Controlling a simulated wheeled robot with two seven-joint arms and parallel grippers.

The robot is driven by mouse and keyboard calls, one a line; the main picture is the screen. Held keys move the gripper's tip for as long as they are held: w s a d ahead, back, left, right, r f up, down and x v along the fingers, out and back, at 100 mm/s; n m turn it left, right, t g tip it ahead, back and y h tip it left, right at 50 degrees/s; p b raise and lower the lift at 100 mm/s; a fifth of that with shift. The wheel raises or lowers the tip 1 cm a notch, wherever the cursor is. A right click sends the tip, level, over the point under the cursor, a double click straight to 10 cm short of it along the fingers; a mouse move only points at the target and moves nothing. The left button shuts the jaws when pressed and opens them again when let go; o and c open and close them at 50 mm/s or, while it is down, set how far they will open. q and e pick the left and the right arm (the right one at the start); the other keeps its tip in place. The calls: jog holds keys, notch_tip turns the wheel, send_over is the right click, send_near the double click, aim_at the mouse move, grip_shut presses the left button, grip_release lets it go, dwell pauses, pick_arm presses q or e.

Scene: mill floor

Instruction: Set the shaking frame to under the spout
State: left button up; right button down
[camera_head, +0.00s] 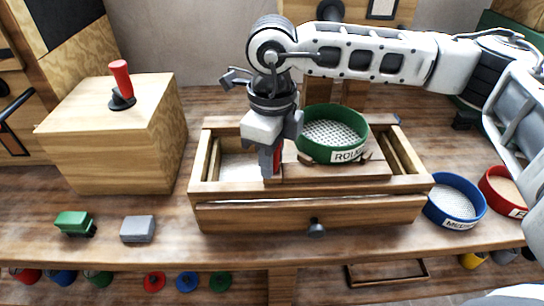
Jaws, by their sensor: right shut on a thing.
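The shaking frame (330,172) is a flat wooden slide in a shallow wooden box (250,217). It sits toward the box's middle and right, and pale floor (237,167) shows at its left. A green sieve (348,147) with a white mesh and a label starting "ROU" rests on it. My right gripper (271,165) points down at the frame's left end, shut on a red handle (277,160) that is mostly hidden by the fingers. I cannot make out the spout; my right arm covers much of the area behind the sieve. My left gripper is not in view.
A wooden block with a red-knobbed lever (121,82) stands at the left. A green piece (75,223) and a grey block (138,229) lie in front of it. A blue sieve (455,201) and a red sieve (505,190) stand right of the box.

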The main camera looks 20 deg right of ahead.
jog(key=shift+d, duration=0.2)
jog(key=c, duration=1.2)
grip_release()
jog(key=shift+d, duration=0.1)
jog(key=shift+r, duration=0.15)
jog(key=shift+r, duration=0.35)
notch_tip(320, 180, up, 15)
jog(key=shift+b, duration=0.35)
jog(key=shift+s, duration=0.1)
